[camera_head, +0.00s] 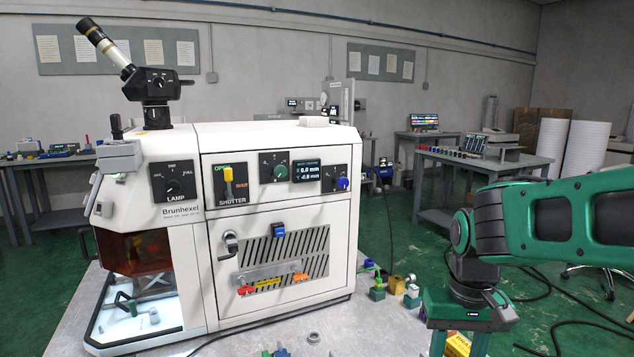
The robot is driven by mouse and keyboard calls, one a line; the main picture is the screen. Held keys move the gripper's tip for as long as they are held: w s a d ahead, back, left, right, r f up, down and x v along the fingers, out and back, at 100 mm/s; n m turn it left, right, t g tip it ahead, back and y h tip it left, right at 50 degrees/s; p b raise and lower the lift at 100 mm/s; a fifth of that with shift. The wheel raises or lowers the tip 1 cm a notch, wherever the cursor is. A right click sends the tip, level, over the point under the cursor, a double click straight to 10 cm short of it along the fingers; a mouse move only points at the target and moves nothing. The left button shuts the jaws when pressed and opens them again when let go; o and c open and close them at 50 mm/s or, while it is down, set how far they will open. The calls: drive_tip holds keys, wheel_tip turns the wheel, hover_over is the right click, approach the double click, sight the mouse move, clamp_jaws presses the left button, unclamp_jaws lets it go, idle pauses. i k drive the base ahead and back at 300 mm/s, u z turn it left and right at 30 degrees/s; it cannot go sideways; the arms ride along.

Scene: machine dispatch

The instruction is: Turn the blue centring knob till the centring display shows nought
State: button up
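The blue centring knob (343,184) is on the right end of the white machine's front panel, low on a small black plate. The centring display (308,171) is just left of it and lit. Its upper line reads X 0.0 mm; its lower line starts with Y and a minus sign, but the digits are too small to read surely. A green knob (281,171) sits left of the display. My gripper (459,347) is at the lower right, pointing down, well away from the blue knob. Its two green fingers are apart; their tips are cut off by the frame's bottom edge.
The white machine (185,240) stands on a grey bench (375,330). Its yellow shutter lever (228,182) and lamp dial (172,184) are further left. Small green and yellow parts (378,292) lie right of the machine. A yellow box (457,345) shows behind my fingers. Air before the blue knob looks clear.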

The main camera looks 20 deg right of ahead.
sight(343, 182)
drive_tip(key=z, duration=2.1)
drive_tip(key=k, duration=0.45)
drive_tip(key=u, duration=2.05)
